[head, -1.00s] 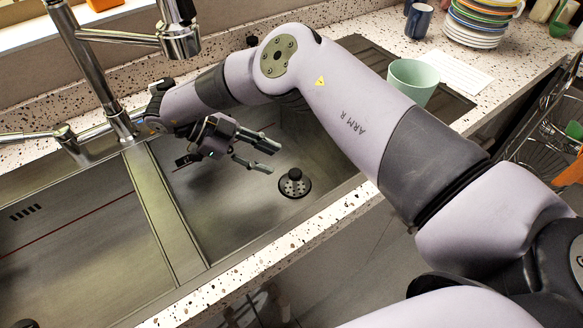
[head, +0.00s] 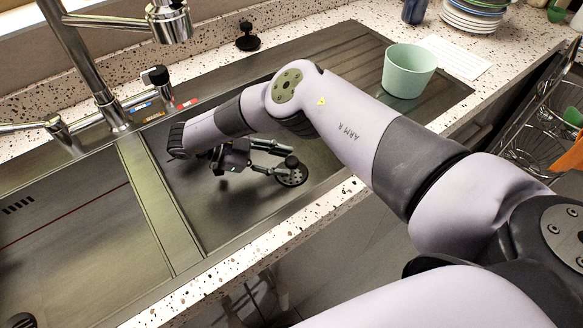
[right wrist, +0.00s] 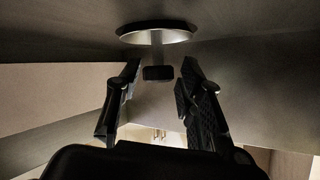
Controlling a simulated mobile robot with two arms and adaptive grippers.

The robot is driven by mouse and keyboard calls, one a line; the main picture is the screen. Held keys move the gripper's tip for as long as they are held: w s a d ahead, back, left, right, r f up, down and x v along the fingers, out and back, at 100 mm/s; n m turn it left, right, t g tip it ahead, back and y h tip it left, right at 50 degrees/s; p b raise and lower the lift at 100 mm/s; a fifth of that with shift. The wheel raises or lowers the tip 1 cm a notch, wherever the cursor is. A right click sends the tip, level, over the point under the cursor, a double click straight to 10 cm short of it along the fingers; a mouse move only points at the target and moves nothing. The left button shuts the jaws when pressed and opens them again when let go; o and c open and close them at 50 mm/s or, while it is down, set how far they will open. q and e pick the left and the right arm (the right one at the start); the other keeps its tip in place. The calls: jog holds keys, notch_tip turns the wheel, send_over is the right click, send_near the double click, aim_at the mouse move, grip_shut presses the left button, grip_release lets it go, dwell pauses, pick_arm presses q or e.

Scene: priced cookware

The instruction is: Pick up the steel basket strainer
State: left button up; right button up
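The steel basket strainer (head: 293,179) sits on the floor of the right sink basin, a round perforated disc with a dark upright knob. My right gripper (head: 284,160) is low in that basin, with its fingers reaching from the left to the strainer and partly covering it. In the right wrist view the strainer (right wrist: 157,33) appears at the top as a bright-rimmed disc with its stem and knob hanging down in the picture. The knob lies between the tips of my open right fingers (right wrist: 161,68), with gaps on both sides. My left gripper is not in view.
A divider (head: 158,203) separates the two basins. A chrome faucet (head: 84,62) stands behind them. A black stopper (head: 247,38) is on the back ledge. A mint cup (head: 408,71) stands on the drainboard, near a paper sheet (head: 457,57) and stacked plates (head: 472,18).

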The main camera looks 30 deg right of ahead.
aim_at(292, 163)
jog(key=x, duration=0.3)
jog(key=shift+d+f+p, duration=0.1)
jog(key=shift+d+p, duration=0.2)
jog(key=shift+p, duration=0.1)
jog(key=shift+a, duration=0.1)
grip_shut()
